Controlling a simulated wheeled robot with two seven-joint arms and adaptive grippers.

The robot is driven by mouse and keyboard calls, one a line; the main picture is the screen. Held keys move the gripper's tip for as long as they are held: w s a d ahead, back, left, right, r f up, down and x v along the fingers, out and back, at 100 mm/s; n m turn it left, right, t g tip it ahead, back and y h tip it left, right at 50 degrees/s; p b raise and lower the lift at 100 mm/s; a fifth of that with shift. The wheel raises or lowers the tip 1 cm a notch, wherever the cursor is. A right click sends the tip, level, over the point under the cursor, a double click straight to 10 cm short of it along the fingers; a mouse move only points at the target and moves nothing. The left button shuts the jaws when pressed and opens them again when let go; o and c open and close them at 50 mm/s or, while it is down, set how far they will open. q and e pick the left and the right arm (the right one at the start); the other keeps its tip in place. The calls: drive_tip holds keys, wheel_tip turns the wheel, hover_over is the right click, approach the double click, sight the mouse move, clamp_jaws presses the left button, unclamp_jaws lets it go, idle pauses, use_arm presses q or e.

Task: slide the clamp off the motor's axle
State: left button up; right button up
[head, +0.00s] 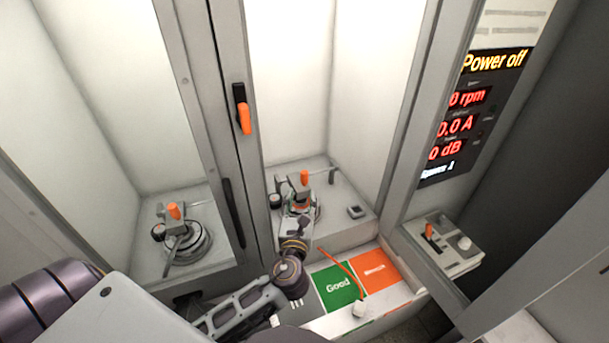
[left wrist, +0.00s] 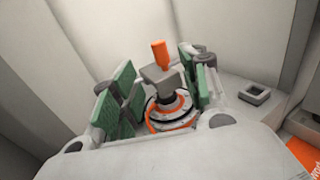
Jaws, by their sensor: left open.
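The clamp (head: 304,178) is a grey block with an upright orange handle in the right-hand bay. It also shows in the left wrist view (left wrist: 160,54), seated on a dark upright axle (left wrist: 171,98). Below is the motor (left wrist: 174,120), a round body with orange and black rings. My left gripper (head: 297,203) reaches into this bay and hides much of the motor in the head view. Its green-padded fingers stand apart on either side of the clamp and axle, with visible gaps; it is open and empty. My right gripper is not in view.
A second motor (head: 190,245) with an orange-handled clamp stands in the left bay. A grey door frame with an orange handle (head: 243,116) divides the bays. In front are a green "Good" area (head: 337,287) and an orange area (head: 376,270). A display (head: 470,110) reads "Power off".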

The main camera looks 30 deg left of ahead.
sight(304, 178)
use_arm(q)
drive_tip(key=shift+p+x, duration=0.95)
drive_tip(key=shift+x, duration=5)
drive_tip(key=shift+c, duration=0.2)
clamp_jaws()
